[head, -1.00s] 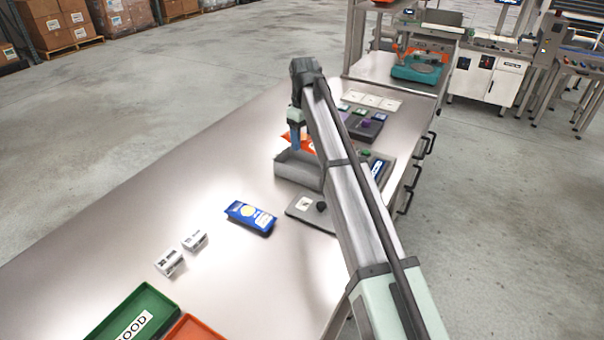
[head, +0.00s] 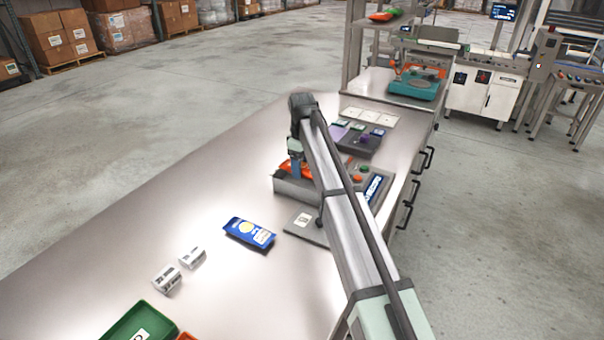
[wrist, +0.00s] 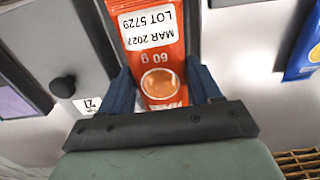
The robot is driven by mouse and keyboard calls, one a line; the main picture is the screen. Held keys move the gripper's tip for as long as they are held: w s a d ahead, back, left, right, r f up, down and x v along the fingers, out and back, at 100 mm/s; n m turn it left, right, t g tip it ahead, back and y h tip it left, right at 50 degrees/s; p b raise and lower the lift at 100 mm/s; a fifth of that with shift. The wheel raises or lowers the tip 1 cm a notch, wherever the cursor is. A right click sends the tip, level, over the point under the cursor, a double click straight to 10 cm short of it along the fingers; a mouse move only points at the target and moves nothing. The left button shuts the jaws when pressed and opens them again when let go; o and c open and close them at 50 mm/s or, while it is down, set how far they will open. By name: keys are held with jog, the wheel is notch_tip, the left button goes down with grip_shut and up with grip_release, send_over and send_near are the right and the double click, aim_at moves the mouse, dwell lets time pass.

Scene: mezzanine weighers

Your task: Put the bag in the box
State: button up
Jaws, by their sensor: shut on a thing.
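My gripper (head: 296,168) is shut on an orange bag (wrist: 152,55) with a white date and lot label. In the wrist view the bag lies lengthwise between my two blue fingers (wrist: 163,88). The grey open box (head: 290,188) stands on the table under my gripper. In the head view the orange bag (head: 286,167) shows just above the box's near wall, at its opening. In the wrist view grey walls flank the bag. My arm hides part of the box, and I cannot see whether the bag touches its floor.
A blue bag (head: 249,233) lies on the table, left of a flat grey plate (head: 303,221). A dark unit with coloured items (head: 356,140) stands behind the box. The table's left is clear.

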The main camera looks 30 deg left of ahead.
jog(key=shift+f, duration=1.55)
jog(key=shift+f, duration=0.6)
jog(key=o, duration=0.8)
notch_tip(320, 180, up, 13)
jog(key=shift+r, duration=0.15)
